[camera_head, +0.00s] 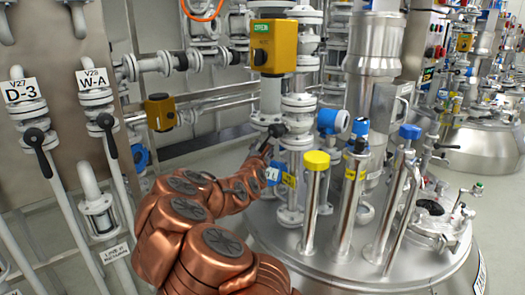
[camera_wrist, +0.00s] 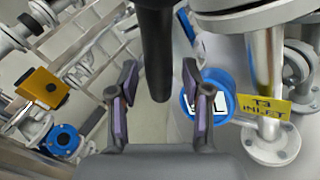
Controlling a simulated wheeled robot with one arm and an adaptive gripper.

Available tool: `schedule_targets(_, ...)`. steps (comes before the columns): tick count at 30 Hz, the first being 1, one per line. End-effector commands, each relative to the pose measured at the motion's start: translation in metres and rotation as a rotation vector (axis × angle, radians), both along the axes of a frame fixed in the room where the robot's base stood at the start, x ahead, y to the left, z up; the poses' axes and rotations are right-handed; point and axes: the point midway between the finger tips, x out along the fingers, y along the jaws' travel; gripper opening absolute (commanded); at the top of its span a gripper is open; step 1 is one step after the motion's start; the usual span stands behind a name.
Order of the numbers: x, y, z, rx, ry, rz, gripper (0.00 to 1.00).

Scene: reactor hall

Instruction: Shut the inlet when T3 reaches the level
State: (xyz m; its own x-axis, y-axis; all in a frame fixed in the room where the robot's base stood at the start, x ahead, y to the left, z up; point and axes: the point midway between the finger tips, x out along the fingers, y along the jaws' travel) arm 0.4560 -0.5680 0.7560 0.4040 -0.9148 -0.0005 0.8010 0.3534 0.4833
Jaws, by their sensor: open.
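A yellow tag reading T3 INLET (camera_wrist: 268,107) hangs on the pipework at the right of the wrist view; a small yellow tag (camera_head: 289,180) shows in the head view. A black lever handle (camera_wrist: 155,45) comes down from the top of the wrist view between the fingers of my gripper (camera_wrist: 160,82). The fingers are open on either side of it, with gaps. In the head view the handle (camera_head: 277,130) is at the tip of my copper arm. A blue round instrument with a white face (camera_wrist: 220,90) is partly hidden behind the right finger; its reading is not legible.
The steel vessel lid (camera_head: 340,262) carries upright pipes, one with a yellow cap (camera_head: 316,160). A yellow box (camera_head: 274,46) sits above the valve. Valves labelled D-3 (camera_head: 20,91) and W-A (camera_head: 92,81) are on the left. Pipes crowd the arm.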

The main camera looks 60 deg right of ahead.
Motion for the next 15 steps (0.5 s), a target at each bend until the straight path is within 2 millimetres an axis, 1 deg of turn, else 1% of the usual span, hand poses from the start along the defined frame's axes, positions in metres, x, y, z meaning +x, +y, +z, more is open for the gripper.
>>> schedule_targets(8, 0.0001, -0.0005, 0.0005, -0.001, 0.0, 0.0, 0.48)
schedule_targets(15, 0.0001, -0.0004, 0.0005, -0.001, 0.0, 0.0, 0.23)
